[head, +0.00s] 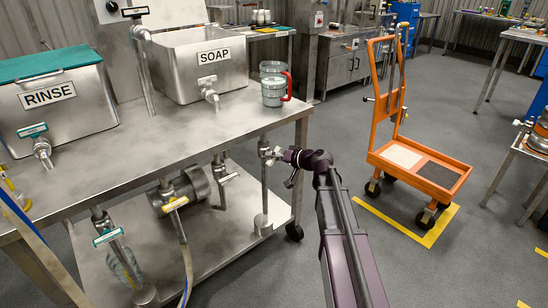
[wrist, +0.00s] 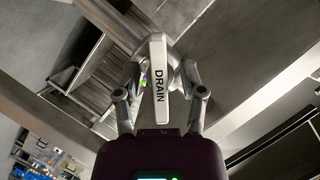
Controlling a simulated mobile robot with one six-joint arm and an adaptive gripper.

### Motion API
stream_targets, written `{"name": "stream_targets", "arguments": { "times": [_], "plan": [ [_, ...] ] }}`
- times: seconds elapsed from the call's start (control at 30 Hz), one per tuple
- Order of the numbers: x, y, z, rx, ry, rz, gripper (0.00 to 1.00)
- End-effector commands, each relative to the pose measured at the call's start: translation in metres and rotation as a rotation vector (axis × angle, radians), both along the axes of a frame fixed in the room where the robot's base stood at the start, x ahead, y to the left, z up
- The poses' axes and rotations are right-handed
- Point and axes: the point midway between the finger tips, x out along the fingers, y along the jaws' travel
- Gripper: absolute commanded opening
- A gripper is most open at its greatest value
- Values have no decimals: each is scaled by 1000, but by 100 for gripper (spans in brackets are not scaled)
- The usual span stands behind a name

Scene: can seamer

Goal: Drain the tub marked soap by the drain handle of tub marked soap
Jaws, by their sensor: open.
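The steel tub marked SOAP (head: 210,70) stands on the steel bench with a tap at its front. A pale drain handle marked DRAIN (wrist: 158,85) fills the middle of the wrist view, running lengthwise between my fingers. My gripper (wrist: 161,75) is open, with one finger on each side of the handle; I cannot tell whether either touches it. In the head view my gripper (head: 274,156) is below the bench's front edge, at the upright drain pipe (head: 264,190). There the handle is too small and covered to make out.
The tub marked RINSE (head: 55,105) has a teal lid and stands left on the bench (head: 165,130). Another drain handle (head: 108,237) and a yellow-labelled handle (head: 175,204) are under the bench. A red-handled jug (head: 273,92) is near the edge. An orange cart (head: 420,170) stands right.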

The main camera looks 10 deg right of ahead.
Motion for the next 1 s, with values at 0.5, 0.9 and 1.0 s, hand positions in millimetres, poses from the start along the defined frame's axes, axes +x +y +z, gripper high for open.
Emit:
{"name": "stream_targets", "arguments": {
  "times": [0.5, 0.9, 1.0],
  "plan": [
    [0, -1, -2, 108, 63, -1, 52],
    [-31, -34, 12, 156, 90, -3, 52],
    [-40, -44, 15, 156, 90, -1, 52]
  ]
}}
